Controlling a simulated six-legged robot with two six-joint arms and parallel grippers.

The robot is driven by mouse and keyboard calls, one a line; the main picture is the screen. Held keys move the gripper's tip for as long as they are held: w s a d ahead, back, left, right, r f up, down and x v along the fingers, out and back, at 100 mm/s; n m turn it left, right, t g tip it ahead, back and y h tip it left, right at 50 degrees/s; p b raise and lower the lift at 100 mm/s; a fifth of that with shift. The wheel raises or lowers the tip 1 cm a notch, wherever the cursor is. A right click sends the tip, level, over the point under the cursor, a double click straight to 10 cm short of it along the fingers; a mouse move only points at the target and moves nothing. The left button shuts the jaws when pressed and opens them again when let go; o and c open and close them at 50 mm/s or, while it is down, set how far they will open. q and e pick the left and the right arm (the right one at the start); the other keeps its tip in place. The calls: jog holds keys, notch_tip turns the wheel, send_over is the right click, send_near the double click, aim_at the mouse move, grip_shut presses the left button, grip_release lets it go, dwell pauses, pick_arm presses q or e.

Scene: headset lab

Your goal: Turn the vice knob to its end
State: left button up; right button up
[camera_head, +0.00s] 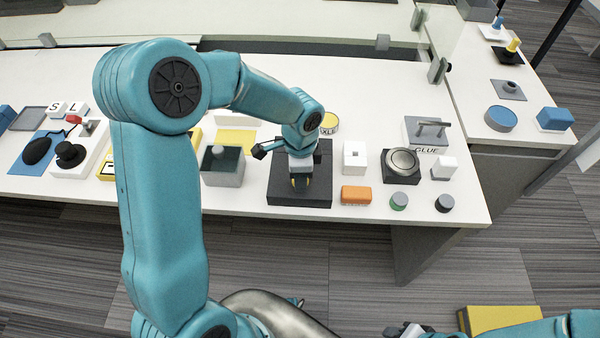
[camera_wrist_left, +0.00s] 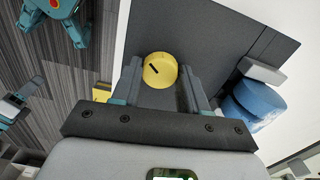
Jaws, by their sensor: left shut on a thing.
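The yellow vice knob (camera_wrist_left: 160,70) is round with a black mark, seen in the left wrist view. In the head view, the left gripper (camera_head: 300,180) reaches down over the dark vice base (camera_head: 297,200) on the table. The gripper mostly hides the knob there. A blue rounded part (camera_wrist_left: 255,100) beside a grey plate shows right of the fingers in the wrist view. My right gripper (camera_head: 405,330) is partly visible at the bottom edge; its jaws are unclear.
A dark grey-green block (camera_head: 222,166) stands left of the vice. On the right are a white switch block (camera_head: 354,157), an orange block (camera_head: 356,195) and a round metal dial (camera_head: 402,162). The table's front edge (camera_head: 345,213) is close to the vice base.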

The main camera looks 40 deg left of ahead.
pick_arm(q)
jog(key=o, duration=1.1)
jog(key=shift+c, duration=0.2)
notch_tip(320, 180, up, 16)
jog(key=p, duration=0.1)
jog(key=shift+r, duration=0.25)
